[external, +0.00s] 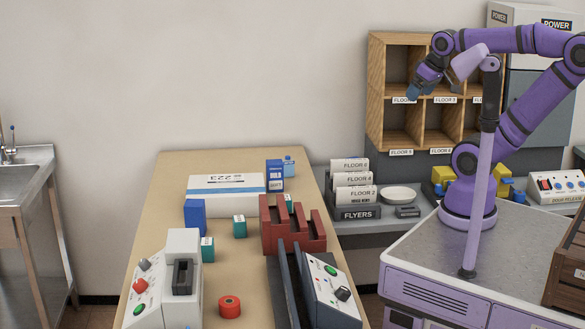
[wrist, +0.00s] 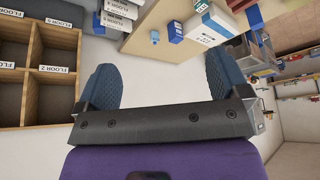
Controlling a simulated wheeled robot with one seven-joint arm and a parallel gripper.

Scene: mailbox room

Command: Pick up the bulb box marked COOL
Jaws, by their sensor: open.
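No label reading COOL is legible in either view. Small teal boxes stand on the wooden table: one near the middle (external: 239,227), one behind the white device (external: 207,250), and one partly hidden behind the red rack (external: 288,203). In the wrist view a small teal item (wrist: 155,37) shows at the table's edge, too small to read. My gripper (external: 414,92) is raised in front of the wooden pigeonholes, far from the table boxes. In the wrist view my gripper (wrist: 162,86) has its two blue fingers wide apart with nothing between them.
The table (external: 185,184) also holds a white carton (external: 226,190), blue boxes (external: 195,217), a red rack (external: 285,240), a red roll (external: 230,307) and panel devices. Pigeonholes (external: 375,90) stand beside my gripper. A flyer holder (external: 357,212) and bowl (external: 398,195) are on the counter.

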